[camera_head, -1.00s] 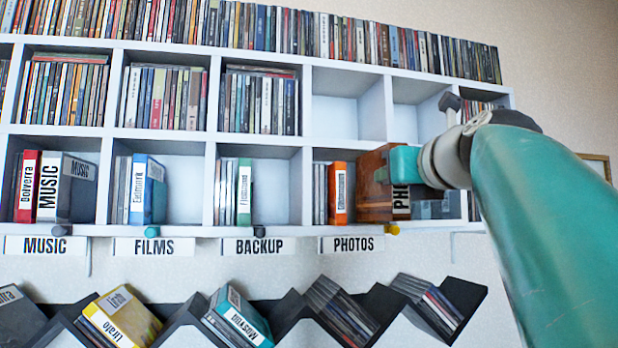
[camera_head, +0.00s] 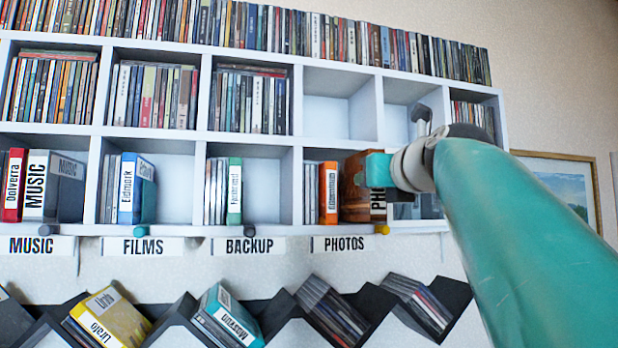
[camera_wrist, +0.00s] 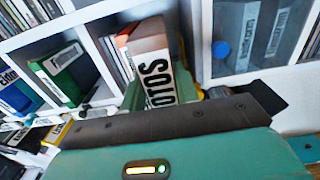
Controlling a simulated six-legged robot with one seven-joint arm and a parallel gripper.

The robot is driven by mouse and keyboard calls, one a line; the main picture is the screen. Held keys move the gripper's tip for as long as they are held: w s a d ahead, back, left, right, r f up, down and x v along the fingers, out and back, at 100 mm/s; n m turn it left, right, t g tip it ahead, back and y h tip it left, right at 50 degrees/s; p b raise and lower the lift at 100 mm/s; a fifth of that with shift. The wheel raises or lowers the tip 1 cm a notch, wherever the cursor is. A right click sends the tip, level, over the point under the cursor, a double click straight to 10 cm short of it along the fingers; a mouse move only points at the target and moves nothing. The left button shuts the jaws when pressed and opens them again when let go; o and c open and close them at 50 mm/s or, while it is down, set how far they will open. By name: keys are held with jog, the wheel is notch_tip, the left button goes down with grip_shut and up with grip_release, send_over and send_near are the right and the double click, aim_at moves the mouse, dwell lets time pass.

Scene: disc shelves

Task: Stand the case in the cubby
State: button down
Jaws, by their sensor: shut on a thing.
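The case is a brown, wood-toned block with a white PHOTOS label on its spine (camera_head: 355,188). It stands upright in the cubby above the PHOTOS sign, to the right of an orange case (camera_head: 328,193). My gripper (camera_head: 376,172) is shut on it at the cubby's front, partly covering its label. The wrist view shows the case (camera_wrist: 149,45) between my fingers, with the end of the label reading "OTOS". Its far end and base are hidden.
The PHOTOS sign (camera_head: 344,244) hangs under the cubby. The BACKUP cubby to its left has a green-spined case (camera_head: 235,192) and free room. A zigzag rack (camera_head: 290,308) with cases lies below. A framed picture (camera_head: 565,190) hangs at right.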

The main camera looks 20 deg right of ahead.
jog(key=shift+w, duration=2.2)
jog(key=shift+w+f, duration=0.1)
jog(key=shift+f, duration=0.25)
jog(key=c, duration=1)
grip_release()
jog(key=shift+o, duration=0.2)
jog(key=shift+s, duration=0.2)
jog(key=s, duration=1.3)
jog(key=shift+s, duration=0.3)
